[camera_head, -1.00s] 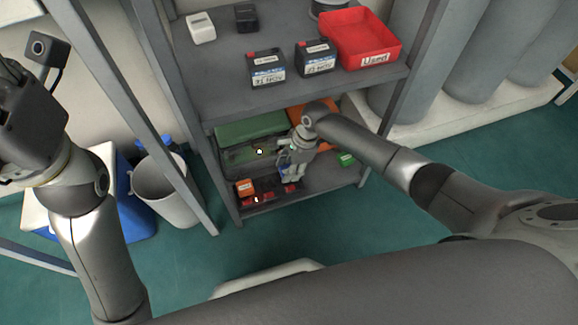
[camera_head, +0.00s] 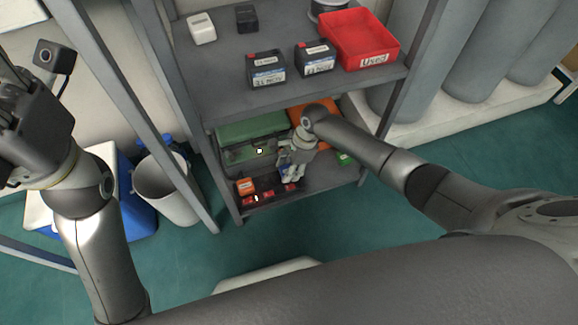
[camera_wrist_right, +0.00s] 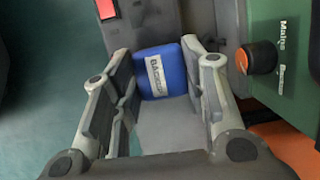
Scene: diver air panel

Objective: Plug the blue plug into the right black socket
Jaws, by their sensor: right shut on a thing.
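The blue plug (camera_wrist_right: 161,73), with a white label, sits between the two fingers of my right gripper (camera_wrist_right: 160,100) in the right wrist view. The right gripper is shut on it. In the head view the right gripper (camera_head: 291,172) is at the lower shelf, with a little of the blue plug (camera_head: 283,170) showing beside its fingers. A dark strip with black and red parts (camera_head: 262,190) lies on the shelf by the gripper. I cannot make out the right black socket. My left gripper (camera_head: 25,130) is at the left edge, its fingertips unclear.
A green panel (camera_wrist_right: 283,100) with a black and orange knob (camera_wrist_right: 262,57) stands close right of the right gripper. An orange plug (camera_head: 245,184) is at the strip's left end. The upper shelf (camera_head: 225,85) holds batteries and a red bin (camera_head: 352,48). Shelf posts flank the space.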

